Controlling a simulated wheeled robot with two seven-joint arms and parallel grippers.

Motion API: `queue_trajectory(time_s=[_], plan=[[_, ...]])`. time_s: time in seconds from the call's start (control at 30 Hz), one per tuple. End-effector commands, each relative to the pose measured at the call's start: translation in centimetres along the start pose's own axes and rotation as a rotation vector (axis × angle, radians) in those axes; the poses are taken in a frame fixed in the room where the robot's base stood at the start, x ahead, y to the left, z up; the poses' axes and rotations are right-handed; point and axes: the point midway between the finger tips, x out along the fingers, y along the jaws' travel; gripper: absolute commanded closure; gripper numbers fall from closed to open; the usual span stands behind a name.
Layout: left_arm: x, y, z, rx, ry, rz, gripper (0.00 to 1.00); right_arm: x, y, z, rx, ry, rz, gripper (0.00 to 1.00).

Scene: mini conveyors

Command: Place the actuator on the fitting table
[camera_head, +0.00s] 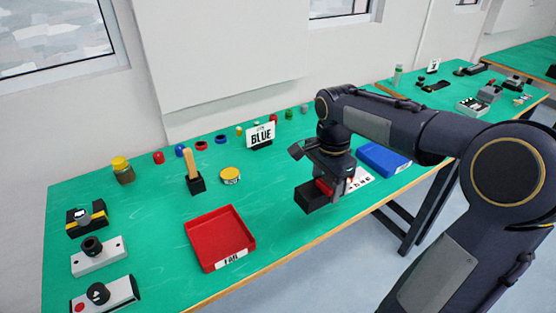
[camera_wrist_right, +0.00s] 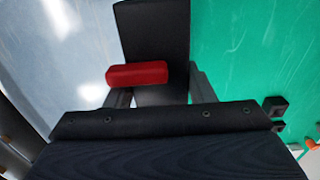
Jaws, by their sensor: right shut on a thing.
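My right gripper (camera_head: 330,185) is shut on a dark block with a red bar, which I take for the actuator (camera_head: 311,197). The gripper holds it near the front edge of the green table (camera_head: 280,225); whether it touches the top I cannot tell. In the right wrist view the red bar of the actuator (camera_wrist_right: 137,74) lies between the fingers, and the dark body extends beyond it. My left gripper is not in view. I cannot tell which surface is the fitting table.
A red tray (camera_head: 250,245) stands left of the gripper and a blue tray (camera_head: 402,168) to its right. A yellow round tin (camera_head: 230,174) and boxes with black knobs (camera_head: 98,258) are farther left. Another green table (camera_head: 525,58) is at the far right.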

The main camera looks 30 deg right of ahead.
Motion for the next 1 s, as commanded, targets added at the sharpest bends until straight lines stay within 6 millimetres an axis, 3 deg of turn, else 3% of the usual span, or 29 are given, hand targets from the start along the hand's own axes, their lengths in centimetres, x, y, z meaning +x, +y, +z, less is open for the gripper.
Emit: queue_trajectory(time_s=[0.37, 0.5, 0.7, 1.0], plan=[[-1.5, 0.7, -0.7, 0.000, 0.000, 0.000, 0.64, 3.4, -8.1, 0.5, -0.003, -0.003, 0.002, 0.89], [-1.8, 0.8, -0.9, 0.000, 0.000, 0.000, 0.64, 6.0, -10.5, 0.7, -0.002, -0.004, 0.004, 0.89], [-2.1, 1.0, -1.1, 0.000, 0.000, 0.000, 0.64, 8.6, -12.7, 0.8, -0.001, -0.002, 0.000, 0.89], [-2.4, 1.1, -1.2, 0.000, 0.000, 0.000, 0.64, 10.8, -13.6, 0.8, 0.000, -0.001, 0.002, 0.89]])
